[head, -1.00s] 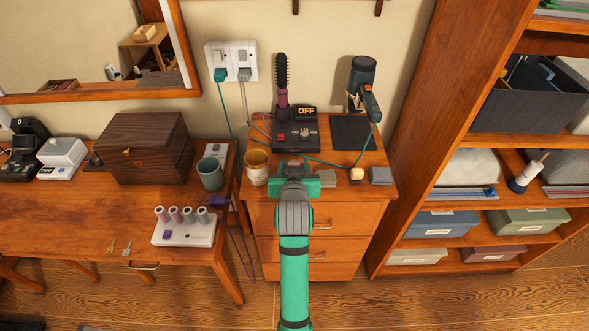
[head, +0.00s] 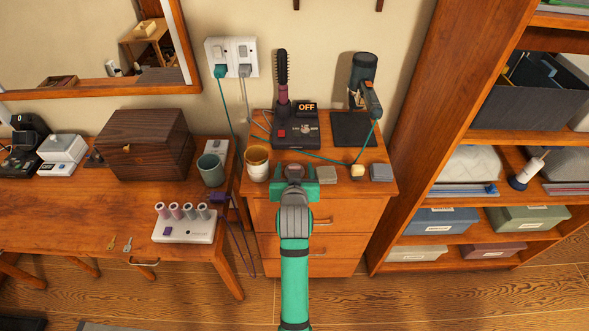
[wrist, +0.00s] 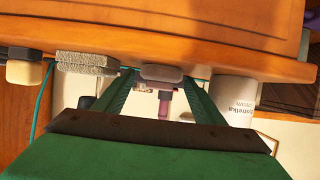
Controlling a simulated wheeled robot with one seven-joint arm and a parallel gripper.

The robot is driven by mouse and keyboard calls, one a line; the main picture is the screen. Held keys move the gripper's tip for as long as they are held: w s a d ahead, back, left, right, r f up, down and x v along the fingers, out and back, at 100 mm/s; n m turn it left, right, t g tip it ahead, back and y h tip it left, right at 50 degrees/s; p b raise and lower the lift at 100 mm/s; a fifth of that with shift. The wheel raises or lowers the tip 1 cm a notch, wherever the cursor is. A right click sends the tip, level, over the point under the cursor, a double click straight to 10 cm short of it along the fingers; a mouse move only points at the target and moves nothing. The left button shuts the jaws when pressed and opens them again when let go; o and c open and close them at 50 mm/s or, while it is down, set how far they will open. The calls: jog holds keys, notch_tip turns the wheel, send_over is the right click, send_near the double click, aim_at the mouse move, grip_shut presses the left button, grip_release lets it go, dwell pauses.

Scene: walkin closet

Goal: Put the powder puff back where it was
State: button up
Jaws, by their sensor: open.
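My gripper (head: 293,178) is open at the front edge of the small dresser (head: 265,205). In the wrist view its two green fingers (wrist: 157,84) stand apart on either side of a rounded dark grey pad (wrist: 160,73) at the dresser's edge. This pad may be the powder puff, but I cannot tell for sure. I see no contact between fingers and pad. My gripper mostly hides that spot in the head view. A small cream block (head: 357,172) sits to the right, and also shows in the wrist view (wrist: 22,73).
A textured grey block (head: 327,174) and a smooth grey block (head: 381,173) lie to the right. Behind are a styling brush (head: 282,85) on a dark base, a cable and a dryer (head: 362,80). A shelf (head: 430,140) stands right.

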jog(key=shift+r, duration=0.1)
jog(key=shift+s+r, duration=0.1)
jog(key=v, duration=1.1)
jog(key=s+f, duration=0.6)
jog(key=s, duration=0.3)
jog(key=s+f, duration=0.6)
jog(key=s, duration=0.3)
jog(key=s+r+t, duration=0.1)
jog(key=s, duration=1.8)
jog(key=shift+s+r+t, duration=0.25)
jog(key=shift+t, duration=0.15)
